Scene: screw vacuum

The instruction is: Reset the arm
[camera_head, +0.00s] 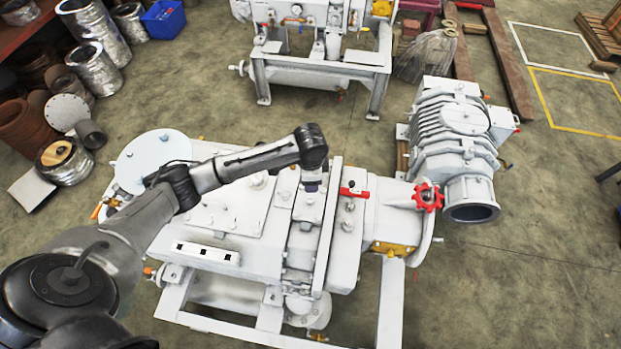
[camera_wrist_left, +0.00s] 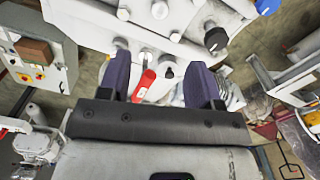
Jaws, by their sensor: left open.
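A white vacuum pump machine (camera_head: 265,215) on a white frame fills the middle of the head view. My left arm reaches over it from the left. My left gripper (camera_head: 311,186) hangs above the pump, mostly hidden under the black wrist. In the left wrist view its two purple fingers (camera_wrist_left: 160,82) are apart, with nothing held between them. A red lever (camera_head: 354,191) sits on the pump top, right of the gripper. A red part (camera_wrist_left: 145,84) shows beyond the fingers in the wrist view. A red handwheel (camera_head: 427,197) is on the pump's right end. My right gripper is out of view.
A second white machine (camera_head: 322,60) stands behind. A ribbed grey pump unit (camera_head: 457,140) stands on the right. Metal cylinders (camera_head: 90,38), a blue crate (camera_head: 163,20) and brown flanges (camera_head: 20,120) crowd the upper left. Open floor (camera_head: 530,230) lies on the right.

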